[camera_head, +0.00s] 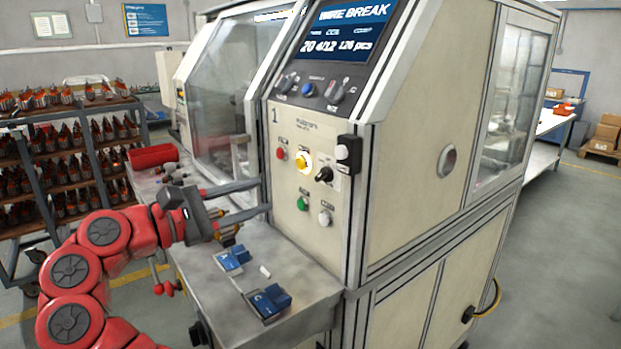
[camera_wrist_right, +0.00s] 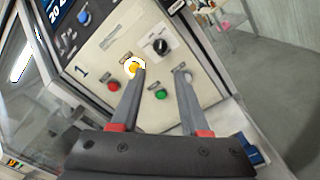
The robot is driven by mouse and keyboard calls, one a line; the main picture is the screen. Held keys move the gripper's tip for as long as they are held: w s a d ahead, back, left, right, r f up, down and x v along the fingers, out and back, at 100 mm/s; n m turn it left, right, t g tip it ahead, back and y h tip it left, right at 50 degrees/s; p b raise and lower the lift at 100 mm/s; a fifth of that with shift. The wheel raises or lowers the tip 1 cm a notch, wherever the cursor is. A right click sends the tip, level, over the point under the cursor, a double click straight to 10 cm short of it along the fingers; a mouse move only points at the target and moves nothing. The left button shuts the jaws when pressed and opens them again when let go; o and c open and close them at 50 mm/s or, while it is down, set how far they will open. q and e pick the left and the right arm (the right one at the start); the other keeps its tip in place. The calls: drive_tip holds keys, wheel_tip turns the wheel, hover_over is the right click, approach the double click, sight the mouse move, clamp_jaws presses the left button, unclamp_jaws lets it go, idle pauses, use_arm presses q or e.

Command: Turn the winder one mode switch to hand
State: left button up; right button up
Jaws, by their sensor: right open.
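The winder one front panel (camera_head: 330,140), marked 1, carries a black selector switch (camera_head: 324,174) right of a yellow button. I cannot read its label or position for certain. In the right wrist view the switch (camera_wrist_right: 159,46) shows beyond the fingertips, with nothing between it and me. Two more black knobs (camera_head: 335,92) sit on the sloped panel under the screen; which knob is the mode switch I cannot tell. My right gripper (camera_head: 264,196) is open and empty in front of the panel's lower left, its fingers (camera_wrist_right: 160,72) pointing at the panel. My left gripper is out of view.
Red (camera_head: 281,153), yellow (camera_head: 303,163), green (camera_head: 302,203) and white (camera_head: 324,217) buttons surround the selector. A black box (camera_head: 348,154) juts out at the panel's right. Blue blocks (camera_head: 268,302) lie on the grey ledge below. The screen (camera_head: 345,28) reads WIRE BREAK.

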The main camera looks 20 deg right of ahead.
sight(318, 177)
drive_tip(key=p+x, duration=0.2)
drive_tip(key=x, duration=0.9)
drive_tip(key=shift+s+d+r, duration=0.1)
drive_tip(key=shift+d, duration=0.05)
drive_tip(key=shift+w+d, duration=0.3)
drive_tip(key=shift+d, duration=0.4)
drive_tip(key=shift+c, duration=0.3)
clamp_jaws()
